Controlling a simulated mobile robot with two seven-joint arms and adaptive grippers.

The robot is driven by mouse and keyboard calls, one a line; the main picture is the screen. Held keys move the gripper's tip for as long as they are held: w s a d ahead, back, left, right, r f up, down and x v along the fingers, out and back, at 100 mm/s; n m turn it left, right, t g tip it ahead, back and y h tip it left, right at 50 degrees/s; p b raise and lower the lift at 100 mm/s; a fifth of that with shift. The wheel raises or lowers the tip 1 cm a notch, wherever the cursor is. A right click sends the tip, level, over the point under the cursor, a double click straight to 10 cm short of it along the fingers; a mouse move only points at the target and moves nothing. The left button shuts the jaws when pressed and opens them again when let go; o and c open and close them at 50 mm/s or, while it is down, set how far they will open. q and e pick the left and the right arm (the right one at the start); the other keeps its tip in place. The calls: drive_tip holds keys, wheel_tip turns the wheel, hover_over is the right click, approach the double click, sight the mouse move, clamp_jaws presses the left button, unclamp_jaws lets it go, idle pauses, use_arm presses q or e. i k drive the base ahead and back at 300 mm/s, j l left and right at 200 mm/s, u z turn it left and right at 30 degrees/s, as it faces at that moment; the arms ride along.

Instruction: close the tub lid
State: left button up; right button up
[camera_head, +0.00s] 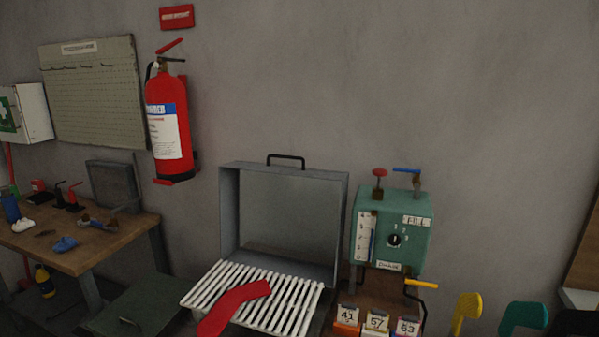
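The tub's grey metal lid (285,205) stands upright and open at the back, its hollow side facing me. A black handle (286,158) sits on its top edge. In front of the lid lies a white slatted rack (292,300), which hides most of what is below it. A red sock-shaped piece (236,304) lies across the slats. Neither of my grippers shows in the head view.
Right of the lid stands a green control box (392,235) with a gauge, dial and valves, and a yellow-handled lever (421,284). Below it are numbered blocks (376,320). A wooden bench (95,248) holding tools is at left. A red extinguisher (169,125) hangs on the wall.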

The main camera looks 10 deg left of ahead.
sight(231, 250)
drive_tip(key=j+z, duration=0.15)
drive_tip(key=j, duration=0.3)
drive_tip(key=j+z, duration=0.15)
drive_tip(key=j, duration=0.3)
drive_tip(key=j+z, duration=0.2)
drive_tip(key=j, duration=0.25)
drive_tip(key=k+j+z, duration=0.15)
drive_tip(key=j, duration=0.3)
drive_tip(key=k+j+z, duration=0.15)
drive_tip(key=j, duration=0.25)
drive_tip(key=j+z, duration=0.15)
drive_tip(key=j, duration=0.3)
drive_tip(key=k+j+z, duration=0.15)
drive_tip(key=j, duration=0.2)
drive_tip(key=k+j, duration=0.05)
